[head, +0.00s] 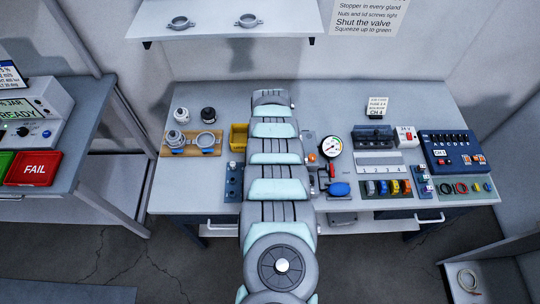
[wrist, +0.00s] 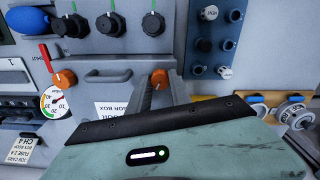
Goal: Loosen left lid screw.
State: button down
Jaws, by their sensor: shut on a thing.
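In the wrist view, my gripper (wrist: 160,85) is shut on an orange lid screw (wrist: 160,77) at the lid edge of a grey box (wrist: 205,112). This is the left lid screw, as the wrist view is turned about half round from the head view. The other orange screw (wrist: 64,78) stands at the far side of the lid handle (wrist: 108,76); it also shows in the head view (head: 312,157), right of my arm. In the head view my arm hides the gripper, the held screw and most of the box.
A pressure gauge (head: 332,147) with a red lever and a blue bulb (head: 340,189) stand right of the box. A blue plate with plugs (head: 234,182) and a yellow bin (head: 239,138) lie close on the left. Dark-knobbed glands (wrist: 108,24) line the box side.

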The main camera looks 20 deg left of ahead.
jog(key=n+b, duration=0.1)
jog(key=n, duration=0.3)
jog(key=shift+n+b, duration=0.35)
jog(key=shift+n, duration=0.05)
dwell(0.4)
jog(key=c, duration=1.2)
grip_release()
jog(key=shift+o, duration=0.2)
jog(key=shift+r, duration=0.1)
notch_tip(320, 180, up, 11)
jog(key=shift+f, duration=0.2)
